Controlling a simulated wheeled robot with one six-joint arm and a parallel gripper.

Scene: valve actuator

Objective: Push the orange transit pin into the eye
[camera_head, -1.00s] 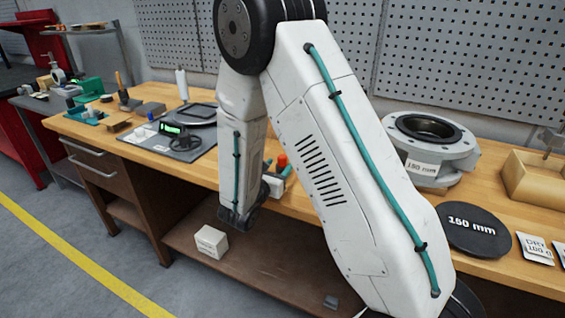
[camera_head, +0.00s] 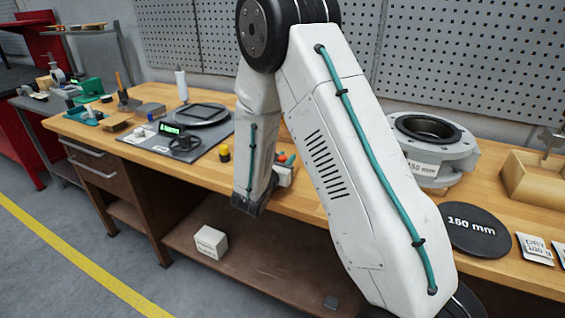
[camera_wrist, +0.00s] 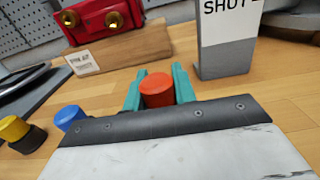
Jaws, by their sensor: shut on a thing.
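The orange transit pin (camera_wrist: 157,92) stands between the teal fingers of my gripper (camera_wrist: 160,74) in the wrist view, and the fingers are shut on it. Its round top shows; its lower end is hidden behind the dark edge of my gripper. In the head view a small orange spot of the pin (camera_head: 281,158) shows near the bench edge, and my arm hides most of the gripper. A red body (camera_wrist: 100,14) with two brass fittings sits on a wooden block (camera_wrist: 130,46) ahead and left, apart from the pin. I cannot make out the eye.
A blue-capped piece (camera_wrist: 70,116) and a yellow-capped piece (camera_wrist: 14,128) stand left of my gripper. A grey block with a "SHUT" label (camera_wrist: 228,42) stands ahead right. A grey flanged ring (camera_head: 430,155) and a black "150 mm" disc (camera_head: 468,229) are further right on the bench.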

